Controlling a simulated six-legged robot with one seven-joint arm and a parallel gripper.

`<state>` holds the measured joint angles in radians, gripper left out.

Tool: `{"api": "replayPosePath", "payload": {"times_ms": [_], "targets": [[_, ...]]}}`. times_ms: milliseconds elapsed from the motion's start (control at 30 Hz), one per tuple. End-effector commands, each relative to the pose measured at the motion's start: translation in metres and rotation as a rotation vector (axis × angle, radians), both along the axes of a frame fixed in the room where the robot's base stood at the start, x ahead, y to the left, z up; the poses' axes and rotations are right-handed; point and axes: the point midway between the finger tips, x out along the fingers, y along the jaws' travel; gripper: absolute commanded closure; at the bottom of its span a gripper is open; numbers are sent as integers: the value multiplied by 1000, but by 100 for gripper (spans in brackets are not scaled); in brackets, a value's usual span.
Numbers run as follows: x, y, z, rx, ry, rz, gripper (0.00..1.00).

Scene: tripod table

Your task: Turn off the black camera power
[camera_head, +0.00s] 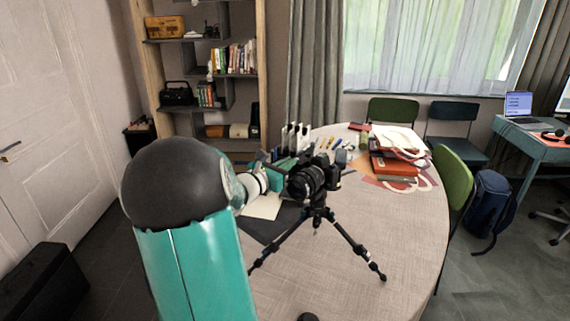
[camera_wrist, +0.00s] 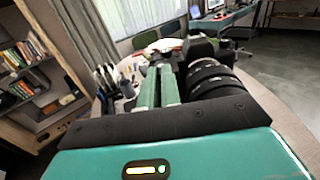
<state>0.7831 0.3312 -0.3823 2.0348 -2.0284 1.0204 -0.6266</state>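The black camera (camera_head: 308,180) stands on a black tripod (camera_head: 317,213) on the round table (camera_head: 350,280), its lens facing toward me and to the left. My gripper (camera_head: 285,172) is just left of the camera, at about its height, with its teal fingers partly behind the lens in the head view. In the wrist view the two fingers of my gripper (camera_wrist: 158,85) lie close together with nothing visible between them. The camera (camera_wrist: 205,70) is just right of them there, its lens large and near. I cannot tell whether they touch. The power switch cannot be made out.
Red books and papers (camera_head: 395,165) lie at the table's back right. Pens and white upright holders (camera_head: 295,137) stand behind the camera. A dark mat (camera_head: 268,228) lies under my arm. Green chairs (camera_head: 455,180) stand at the table's edge. The front right tabletop is clear.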

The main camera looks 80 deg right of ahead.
Motion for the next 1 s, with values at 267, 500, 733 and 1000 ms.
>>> {"api": "replayPosePath", "payload": {"times_ms": [267,500,733,1000], "targets": [[0,0,1,-3,1,12,100],[0,0,1,-3,1,11,79],[0,0,1,-2,1,11,73],[7,13,0,0,-1,13,73]]}}
